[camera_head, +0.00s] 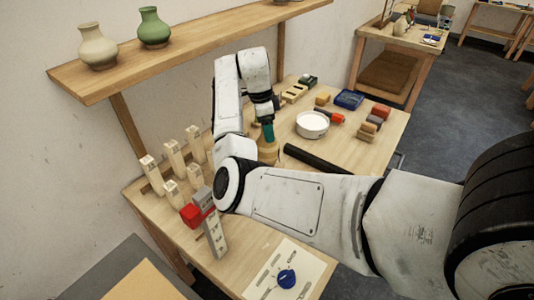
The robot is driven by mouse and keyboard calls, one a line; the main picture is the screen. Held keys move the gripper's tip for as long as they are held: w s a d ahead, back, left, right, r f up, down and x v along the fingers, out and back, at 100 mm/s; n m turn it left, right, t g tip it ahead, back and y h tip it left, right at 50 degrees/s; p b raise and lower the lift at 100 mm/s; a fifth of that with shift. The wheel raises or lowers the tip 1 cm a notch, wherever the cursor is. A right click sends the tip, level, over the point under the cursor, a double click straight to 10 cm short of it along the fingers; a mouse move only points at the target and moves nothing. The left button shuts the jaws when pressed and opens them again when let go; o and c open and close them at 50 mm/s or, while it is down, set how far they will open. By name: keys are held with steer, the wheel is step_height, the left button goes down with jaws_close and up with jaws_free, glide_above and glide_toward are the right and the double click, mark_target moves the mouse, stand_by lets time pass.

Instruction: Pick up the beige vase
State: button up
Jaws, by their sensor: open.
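The beige vase (97,48) stands upright on the left end of the wooden wall shelf, with a round body and a narrow neck. A green vase (154,28) stands to its right. My gripper (265,116) points down over the workbench, well to the right of the beige vase and lower than the shelf. It is open and apart from the beige vase; its fingers are small and partly unclear. A teal-topped, wood-coloured object (267,148) is just below it, partly behind my arm; I cannot tell whether they touch.
The shelf (190,52) is supported by wooden posts. The workbench (375,150) holds several pale upright blocks (174,158), a red block (192,214), a white round dish (312,124), a black bar (316,160) and a blue tray (349,99).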

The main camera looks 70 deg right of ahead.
jaws_close()
stand_by(0.6)
steer(key=shift+r, duration=0.1)
